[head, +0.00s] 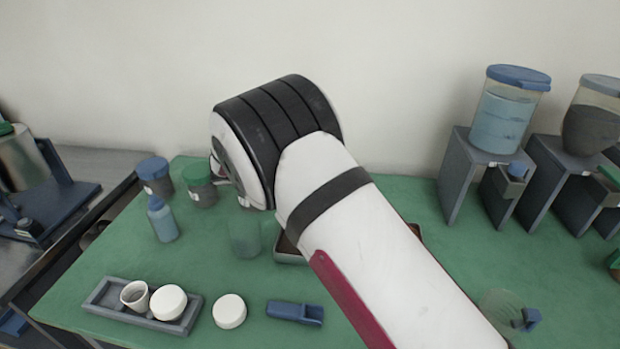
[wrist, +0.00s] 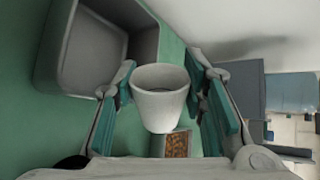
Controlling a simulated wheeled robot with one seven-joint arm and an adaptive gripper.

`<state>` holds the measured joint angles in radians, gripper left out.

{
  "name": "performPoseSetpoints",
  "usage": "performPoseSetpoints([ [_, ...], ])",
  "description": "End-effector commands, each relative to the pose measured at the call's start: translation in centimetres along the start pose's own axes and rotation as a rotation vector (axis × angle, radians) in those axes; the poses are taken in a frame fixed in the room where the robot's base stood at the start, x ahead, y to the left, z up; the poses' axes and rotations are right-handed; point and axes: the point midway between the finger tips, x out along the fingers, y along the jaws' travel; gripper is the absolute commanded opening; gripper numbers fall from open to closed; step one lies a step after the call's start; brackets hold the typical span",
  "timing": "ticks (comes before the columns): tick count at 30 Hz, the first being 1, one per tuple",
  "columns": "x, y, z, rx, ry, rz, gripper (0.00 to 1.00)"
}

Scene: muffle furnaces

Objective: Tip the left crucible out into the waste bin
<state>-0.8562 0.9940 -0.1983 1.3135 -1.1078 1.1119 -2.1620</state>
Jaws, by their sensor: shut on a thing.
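A white tapered crucible (wrist: 160,108) is held between the teal finger pads of my gripper (wrist: 172,100) in the wrist view. Its mouth shows, and its true tilt and contents I cannot tell. A grey open bin (wrist: 72,62) with rounded corners is beside it at upper left, apart from it; it looks like the waste bin. In the head view my arm hides the gripper and held crucible. Another open white crucible (head: 135,294) stands in a grey rack (head: 103,293) at front left, beside a white lidded one (head: 168,302).
A loose white lid (head: 229,311) and blue scoop (head: 295,312) lie at the front. Two jars (head: 155,175), a blue bottle (head: 163,220) and a clear beaker (head: 245,237) stand left of my arm. A grey tray (head: 288,255) is partly behind it. Dispensers (head: 503,115) stand right.

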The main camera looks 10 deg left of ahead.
Motion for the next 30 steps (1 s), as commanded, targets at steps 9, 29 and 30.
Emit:
performPoseSetpoints([
  [9, 0.01, -0.03, 0.08, -0.011, 0.005, 0.0, 0.09],
  [29, -0.05, -0.09, 0.4, -0.127, 0.069, 0.0, 0.09],
  [30, -0.03, -0.07, 0.43, -0.131, 0.071, 0.0, 0.09],
])
